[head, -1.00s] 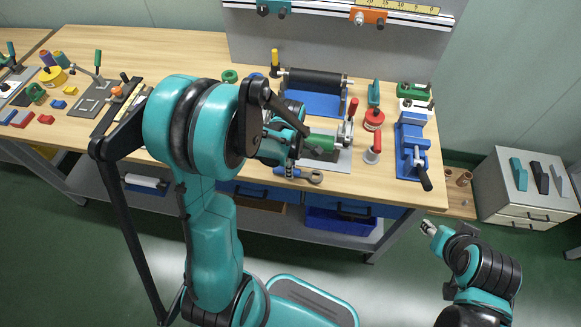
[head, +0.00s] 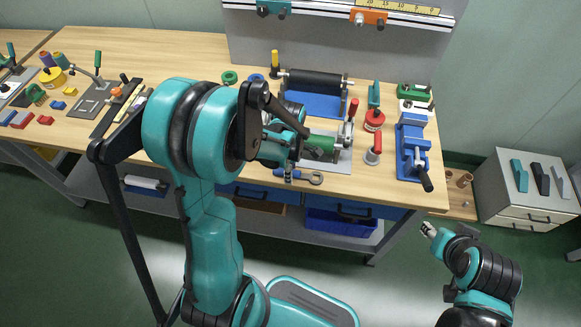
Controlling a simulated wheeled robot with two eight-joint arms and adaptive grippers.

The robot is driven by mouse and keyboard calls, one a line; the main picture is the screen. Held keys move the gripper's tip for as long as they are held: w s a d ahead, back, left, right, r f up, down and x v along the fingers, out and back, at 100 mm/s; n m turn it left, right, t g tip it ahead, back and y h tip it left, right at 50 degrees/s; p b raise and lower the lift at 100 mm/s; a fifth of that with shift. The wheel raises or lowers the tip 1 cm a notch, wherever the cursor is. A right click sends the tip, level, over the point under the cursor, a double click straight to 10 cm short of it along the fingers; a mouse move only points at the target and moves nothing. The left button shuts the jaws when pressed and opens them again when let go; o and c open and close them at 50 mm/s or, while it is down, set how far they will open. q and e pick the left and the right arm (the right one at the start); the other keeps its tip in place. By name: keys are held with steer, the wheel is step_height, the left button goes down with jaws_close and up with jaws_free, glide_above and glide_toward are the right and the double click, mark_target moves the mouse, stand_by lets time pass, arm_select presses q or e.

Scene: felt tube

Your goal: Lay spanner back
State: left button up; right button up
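The spanner (head: 305,176), with a blue handle and a grey ring-like head, is at the front edge of the wooden workbench, in front of the green roller. My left gripper (head: 289,171) is at the spanner's handle, its fingertips overlapping it in the view. My own wrist hides much of the fingers, so I cannot tell whether they grip it or whether the spanner touches the bench. My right gripper (head: 428,229) is away from the bench at the lower right, above the floor; its fingers are too small to read.
A black roller on a blue base (head: 314,103) stands behind. A grey cabinet (head: 515,205) stands right of the bench.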

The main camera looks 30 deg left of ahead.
arm_select(q)
step_height(320, 180, up, 12)
stand_by(0.5)
stand_by(0.4)
steer(key=s+d+r+m+t, duration=0.2)
steer(key=s+d+m+t, duration=0.1)
steer(key=m, duration=0.7)
steer(key=s+d+r+m+t, duration=0.2)
steer(key=s+m, duration=0.4)
steer(key=m, duration=0.5)
steer(key=shift+s+d+t, duration=0.2)
steer(key=shift+d+t, duration=0.3)
steer(key=shift+t, duration=0.4)
